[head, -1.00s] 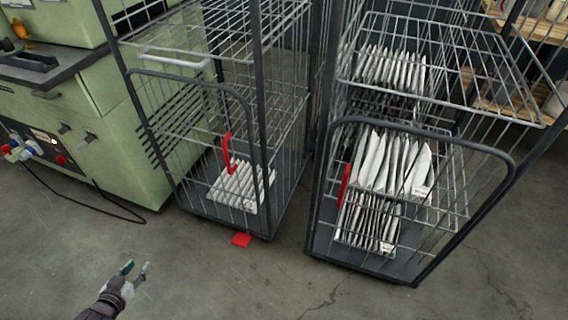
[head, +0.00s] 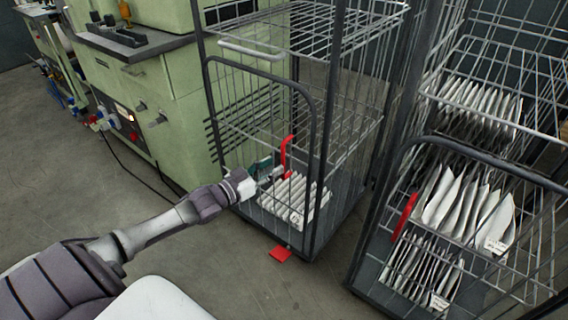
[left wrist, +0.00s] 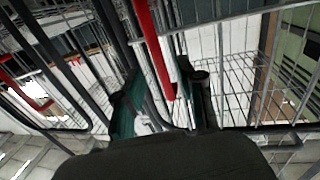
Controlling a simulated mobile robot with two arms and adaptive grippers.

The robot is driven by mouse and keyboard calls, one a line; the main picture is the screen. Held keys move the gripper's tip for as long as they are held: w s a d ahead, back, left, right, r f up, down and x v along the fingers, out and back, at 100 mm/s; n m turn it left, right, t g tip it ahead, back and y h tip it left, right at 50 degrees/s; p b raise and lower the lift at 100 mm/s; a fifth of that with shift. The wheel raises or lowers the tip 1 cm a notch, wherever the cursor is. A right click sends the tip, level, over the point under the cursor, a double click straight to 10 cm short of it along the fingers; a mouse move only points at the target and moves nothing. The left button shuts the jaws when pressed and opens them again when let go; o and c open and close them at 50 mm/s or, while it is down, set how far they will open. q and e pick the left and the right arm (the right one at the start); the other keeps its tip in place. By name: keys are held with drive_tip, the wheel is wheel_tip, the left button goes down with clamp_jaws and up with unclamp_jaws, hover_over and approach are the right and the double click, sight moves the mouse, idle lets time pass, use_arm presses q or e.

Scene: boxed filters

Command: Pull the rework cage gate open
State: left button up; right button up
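The left cage's gate (head: 262,75) has a dark rounded frame, wire bars and a red upright handle (head: 287,157). It appears shut across the cage front. My left gripper (head: 268,176) is at this gate, right by the red handle. In the left wrist view the red handle (left wrist: 154,50) runs down between the two teal-and-dark fingers of the left gripper (left wrist: 163,105), which stand apart. I cannot tell whether they touch it. White filter packs (head: 293,200) stand low inside the cage. My right gripper is not in view.
A second cage with its own red handle (head: 404,216) and several white packs (head: 467,205) stands at the right. A green machine (head: 165,90) is behind at left. A red piece (head: 280,254) lies on the floor before the left cage.

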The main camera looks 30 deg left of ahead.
sight(283, 175)
use_arm(q)
drive_tip(key=shift+b+x, duration=0.3)
drive_tip(key=shift+x, duration=2.1)
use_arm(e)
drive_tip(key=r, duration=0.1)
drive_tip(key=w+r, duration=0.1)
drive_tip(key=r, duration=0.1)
use_arm(q)
clamp_jaws()
